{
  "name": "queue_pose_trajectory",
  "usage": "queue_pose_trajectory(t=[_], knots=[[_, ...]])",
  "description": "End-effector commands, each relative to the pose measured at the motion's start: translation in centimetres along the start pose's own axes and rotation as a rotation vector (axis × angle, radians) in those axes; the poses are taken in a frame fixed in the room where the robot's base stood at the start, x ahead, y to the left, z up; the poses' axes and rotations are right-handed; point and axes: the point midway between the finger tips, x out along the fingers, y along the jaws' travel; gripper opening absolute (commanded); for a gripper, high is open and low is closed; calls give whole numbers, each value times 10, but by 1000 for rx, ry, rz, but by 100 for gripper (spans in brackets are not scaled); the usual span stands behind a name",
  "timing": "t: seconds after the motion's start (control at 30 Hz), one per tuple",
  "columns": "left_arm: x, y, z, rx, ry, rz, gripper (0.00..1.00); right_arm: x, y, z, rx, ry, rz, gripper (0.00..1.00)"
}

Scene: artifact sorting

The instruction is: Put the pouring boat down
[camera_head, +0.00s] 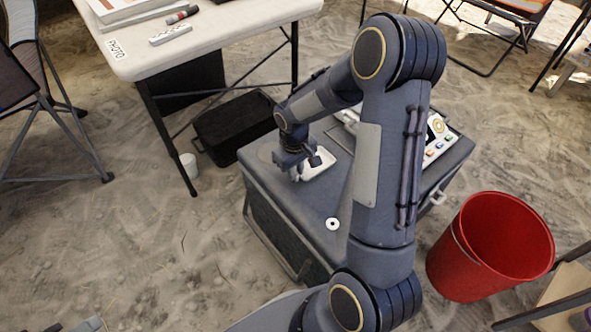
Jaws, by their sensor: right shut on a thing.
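My right gripper (297,172) points down over the lid of a grey case (289,205). It is shut on the pouring boat (320,162), a small, shallow white dish that shows just right of the fingers. The gripper hides part of the boat, and I cannot tell whether the boat touches the lid. My left gripper is not in view.
A small white ring (332,224) lies on the case lid near its front. A device with coloured buttons (437,142) sits behind my right arm. A red bucket (488,250) stands at right, a white table (215,35) at upper left, with a black box (232,125) below.

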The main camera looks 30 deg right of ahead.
Motion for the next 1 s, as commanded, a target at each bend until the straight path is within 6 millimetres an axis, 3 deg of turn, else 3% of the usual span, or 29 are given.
queue_pose_trajectory(t=[0.1,0.13,0.27,0.53,0.67,1.0], knots=[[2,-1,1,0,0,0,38,3,0,0,0,-1,0,0],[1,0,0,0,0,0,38,2,0,0,0,0,0,20],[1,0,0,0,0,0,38,1,0,0,0,-1,0,37],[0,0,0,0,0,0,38,1,0,0,0,0,0,38],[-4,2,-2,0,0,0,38,-9,0,0,0,1,0,38],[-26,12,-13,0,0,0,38,-79,0,-1,-1,4,1,38]])
